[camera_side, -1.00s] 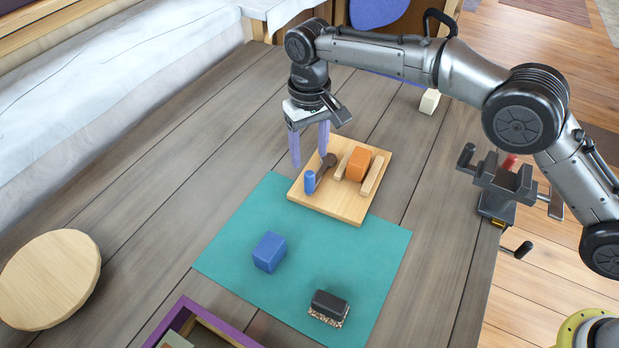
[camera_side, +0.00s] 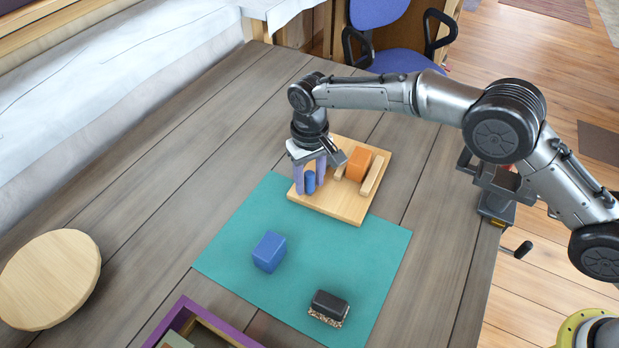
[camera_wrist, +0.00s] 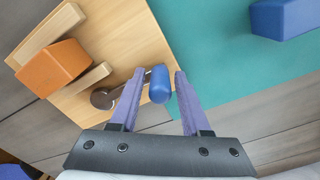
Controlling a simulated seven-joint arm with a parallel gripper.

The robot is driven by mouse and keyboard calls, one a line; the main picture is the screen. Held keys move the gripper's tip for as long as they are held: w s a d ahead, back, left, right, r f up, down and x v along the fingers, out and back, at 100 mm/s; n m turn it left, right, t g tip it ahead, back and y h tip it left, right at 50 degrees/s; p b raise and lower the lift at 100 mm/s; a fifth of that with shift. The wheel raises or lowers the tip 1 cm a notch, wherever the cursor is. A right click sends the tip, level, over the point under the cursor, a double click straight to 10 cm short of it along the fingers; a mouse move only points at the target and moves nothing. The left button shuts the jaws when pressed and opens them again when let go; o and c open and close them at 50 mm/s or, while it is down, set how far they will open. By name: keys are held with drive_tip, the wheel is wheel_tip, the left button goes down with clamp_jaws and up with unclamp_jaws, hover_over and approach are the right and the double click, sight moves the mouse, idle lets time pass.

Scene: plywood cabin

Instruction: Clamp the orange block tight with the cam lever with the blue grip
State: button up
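The orange block (camera_side: 358,164) sits between two wooden rails on the wooden board (camera_side: 342,208); it also shows in the wrist view (camera_wrist: 52,67). The cam lever's blue grip (camera_side: 310,182) stands at the board's left side. My gripper (camera_side: 308,184) is low over the board, open around the grip. In the wrist view a gap shows at the right finger; contact on the left is unclear. The side view hides the pivot.
A teal mat (camera_side: 215,257) lies under the board's front, bearing a blue block (camera_side: 269,251) and a black-topped brush (camera_side: 329,307). A round wooden disc (camera_side: 50,280) lies at left. A purple-rimmed tray (camera_side: 180,312) is at the front. A vise (camera_side: 497,195) is at the right edge.

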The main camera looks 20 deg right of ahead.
clamp_jaws()
drive_tip(key=shift+r, duration=0.1)
idle(1.1)
